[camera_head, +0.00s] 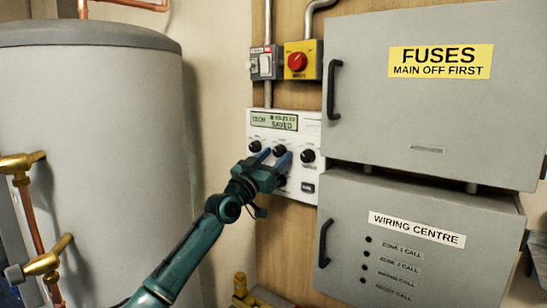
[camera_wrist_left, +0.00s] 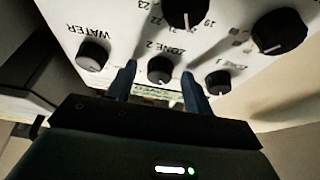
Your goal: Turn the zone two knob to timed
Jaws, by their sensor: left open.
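The white control panel (camera_head: 309,128) on the wooden board carries several black knobs. The zone two knob (camera_head: 280,149) is the middle one of its upper row. In the left wrist view, which looks at the panel upside down, the zone two knob (camera_wrist_left: 160,69) sits by its ZONE 2 label. My left gripper (camera_head: 275,157) is open at the panel, its blue fingers (camera_wrist_left: 158,74) on either side of this knob. I cannot tell whether they touch it. The knob's setting and position labels are not readable. My right gripper is not in view.
The water knob (camera_wrist_left: 92,55) and zone one knob (camera_wrist_left: 218,83) flank the fingers closely. A larger dial (camera_wrist_left: 187,12) is near too. The panel display (camera_head: 274,122) reads SAVED. Grey fuse (camera_head: 430,120) and wiring-centre (camera_head: 415,265) cabinets stand right; a tank (camera_head: 95,150) left.

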